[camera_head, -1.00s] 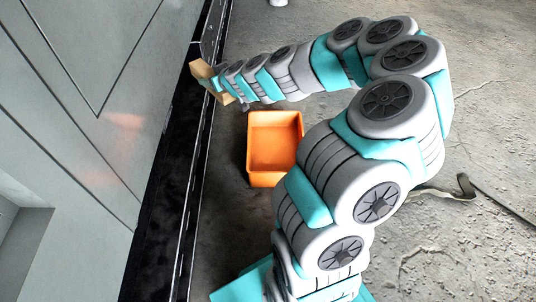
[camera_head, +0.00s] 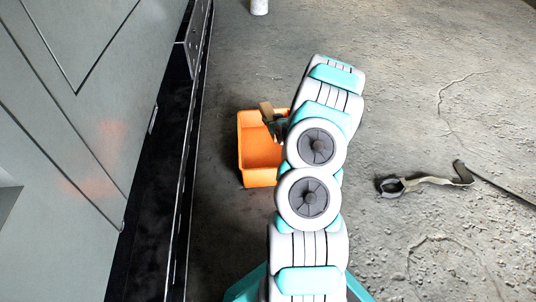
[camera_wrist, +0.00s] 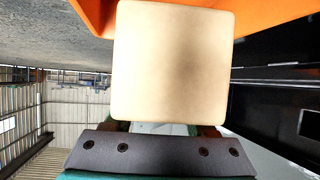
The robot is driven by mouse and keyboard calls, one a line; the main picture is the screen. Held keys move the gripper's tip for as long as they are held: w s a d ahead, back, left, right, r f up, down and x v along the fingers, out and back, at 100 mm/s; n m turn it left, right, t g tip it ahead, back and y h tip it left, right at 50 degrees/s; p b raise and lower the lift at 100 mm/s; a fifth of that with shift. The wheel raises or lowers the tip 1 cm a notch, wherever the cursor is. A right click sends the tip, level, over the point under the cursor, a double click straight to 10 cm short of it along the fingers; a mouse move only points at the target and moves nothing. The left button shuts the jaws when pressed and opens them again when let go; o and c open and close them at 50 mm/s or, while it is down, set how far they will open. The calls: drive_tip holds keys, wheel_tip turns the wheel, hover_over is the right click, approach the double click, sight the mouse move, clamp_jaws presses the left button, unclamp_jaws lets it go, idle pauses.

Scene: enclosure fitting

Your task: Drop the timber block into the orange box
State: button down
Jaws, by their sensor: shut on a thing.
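The timber block (camera_wrist: 172,62) fills the middle of the wrist view as a pale, square-faced piece. My gripper (camera_head: 273,123) is shut on it. In the head view the block (camera_head: 266,110) shows as a small brown piece at the upper right part of the orange box (camera_head: 248,176). The box is open at the top and its visible inside looks empty; my arm hides its right side. In the wrist view the orange box (camera_wrist: 270,10) shows behind the block along the top edge. I cannot tell the block's exact height over the box.
A grey cabinet wall (camera_head: 75,130) with a dark base runs along the left. A white cylinder (camera_head: 259,6) stands at the far top.

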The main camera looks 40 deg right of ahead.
wheel_tip(320, 180, down, 7)
drive_tip(key=b, duration=0.1)
idle(0.6)
drive_tip(key=shift+s+r, duration=0.1)
drive_tip(key=shift+c, duration=0.7)
unclamp_jaws()
drive_tip(key=shift+v, duration=3.9)
